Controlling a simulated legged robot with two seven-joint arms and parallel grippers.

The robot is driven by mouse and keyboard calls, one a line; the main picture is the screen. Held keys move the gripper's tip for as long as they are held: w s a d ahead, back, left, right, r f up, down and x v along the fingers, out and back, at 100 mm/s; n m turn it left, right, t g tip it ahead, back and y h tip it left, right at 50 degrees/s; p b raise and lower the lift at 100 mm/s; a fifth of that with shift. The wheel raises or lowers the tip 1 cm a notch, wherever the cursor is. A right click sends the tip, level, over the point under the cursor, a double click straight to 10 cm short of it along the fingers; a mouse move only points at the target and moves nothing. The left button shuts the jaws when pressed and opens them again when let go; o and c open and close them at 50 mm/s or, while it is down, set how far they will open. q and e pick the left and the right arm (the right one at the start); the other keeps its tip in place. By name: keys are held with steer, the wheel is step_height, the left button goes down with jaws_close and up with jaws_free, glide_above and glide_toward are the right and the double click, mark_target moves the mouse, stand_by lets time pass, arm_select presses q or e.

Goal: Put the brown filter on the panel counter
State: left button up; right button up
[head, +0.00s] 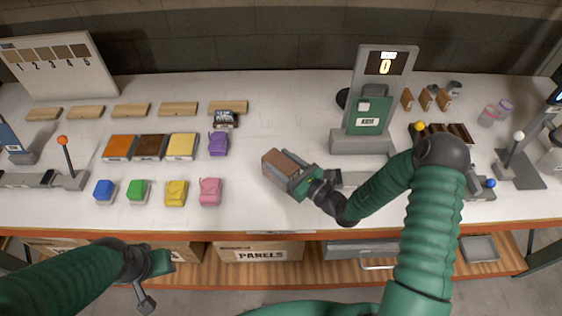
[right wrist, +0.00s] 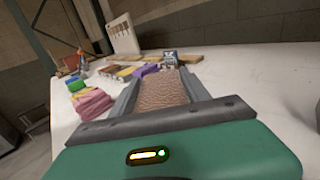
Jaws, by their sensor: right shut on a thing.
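My right gripper (head: 293,172) is shut on a brown block (head: 279,167), held over the white table right of the filter row. The right wrist view shows its brown textured face (right wrist: 162,90) between the two fingers. A brown filter (head: 150,147) also sits on the table between an orange one (head: 120,147) and a yellow one (head: 182,147). The counter (head: 360,141) is a grey stand with a display reading 0 and a green panel (head: 368,116), to the right of the held block. My left gripper (head: 150,275) is in front of the table; its opening is unclear.
Blue, green, yellow and pink blocks (head: 210,192) stand near the front edge. A purple piece (head: 218,144) and a dark box (head: 226,119) lie left of the held block. A lever with an orange knob (head: 63,141) stands at left. The table's middle is clear.

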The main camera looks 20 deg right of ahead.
steer(key=o, duration=1.2)
steer(key=shift+d, duration=0.15)
steer(key=shift+o, duration=0.8)
steer(key=shift+a, duration=0.25)
steer(key=shift+s, duration=0.1)
